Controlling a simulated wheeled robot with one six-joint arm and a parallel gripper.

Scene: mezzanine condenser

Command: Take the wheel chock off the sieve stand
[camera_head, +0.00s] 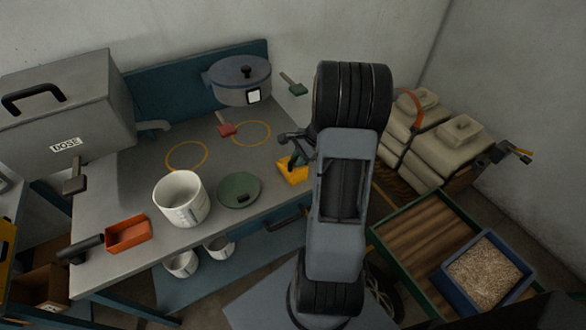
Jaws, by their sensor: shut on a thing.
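The wheel chock looks to be the yellow block (293,173) at the right edge of the grey workbench (140,190), just left of my arm. My gripper (291,156) is shut on it from above. My wrist and arm hide part of the grip and what lies to the right. I cannot tell whether the chock touches the surface below it. I cannot make out for certain which thing is the sieve stand.
On the bench are a white measuring pot (181,203), a green lid (239,191), an orange tray (128,236) and a lidded blue-grey pot (241,82). Beige sacks (440,145) and a green-edged crate (425,225) with a grain bin (482,277) stand right.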

